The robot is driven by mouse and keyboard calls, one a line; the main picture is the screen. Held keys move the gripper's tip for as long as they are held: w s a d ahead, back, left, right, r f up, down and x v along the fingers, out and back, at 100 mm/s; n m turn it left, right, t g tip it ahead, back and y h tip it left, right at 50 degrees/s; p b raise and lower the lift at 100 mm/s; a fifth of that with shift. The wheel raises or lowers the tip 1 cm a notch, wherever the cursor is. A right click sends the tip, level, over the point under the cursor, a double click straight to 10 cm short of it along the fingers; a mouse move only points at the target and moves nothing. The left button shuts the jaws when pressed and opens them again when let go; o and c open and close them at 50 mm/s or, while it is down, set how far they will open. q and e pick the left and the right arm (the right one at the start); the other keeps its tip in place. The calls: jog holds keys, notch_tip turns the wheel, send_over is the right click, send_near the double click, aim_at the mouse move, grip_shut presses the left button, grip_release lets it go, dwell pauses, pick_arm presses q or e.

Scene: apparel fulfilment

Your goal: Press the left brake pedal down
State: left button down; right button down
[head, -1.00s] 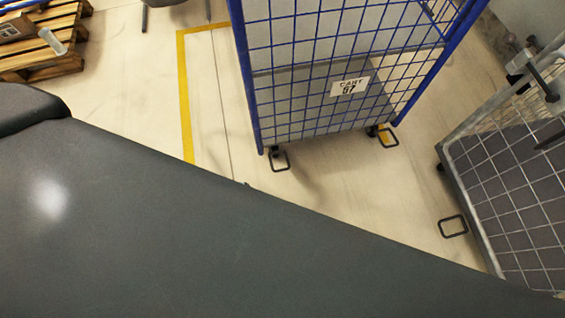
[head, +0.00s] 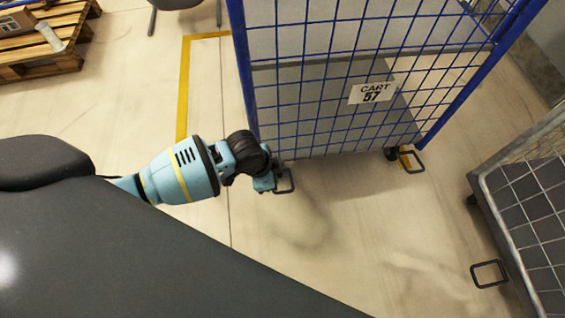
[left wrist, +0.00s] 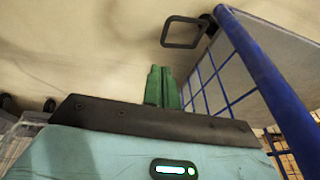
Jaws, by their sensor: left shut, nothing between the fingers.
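The blue mesh cart (head: 375,95) with a "CART 57" label stands upright on the floor. Its left brake pedal (head: 292,181) is a dark rectangular loop low at the front left corner, partly hidden behind my left gripper (head: 266,184). In the left wrist view, the pedal (left wrist: 181,46) lies beyond and slightly right of the green fingertips (left wrist: 160,70), with a gap in the picture. Contact cannot be told from the head view. The left fingers are closed together with nothing between them. The right brake pedal (head: 420,160) is at the other front corner. My right gripper is not in view.
A grey mesh cart (head: 525,200) with its own dark pedal loop (head: 488,286) stands at the right. A wooden pallet (head: 45,60) lies at the upper left, and yellow floor tape (head: 183,90) runs left of the blue cart. The floor in front of it is clear.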

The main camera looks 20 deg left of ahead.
aim_at(285, 192)
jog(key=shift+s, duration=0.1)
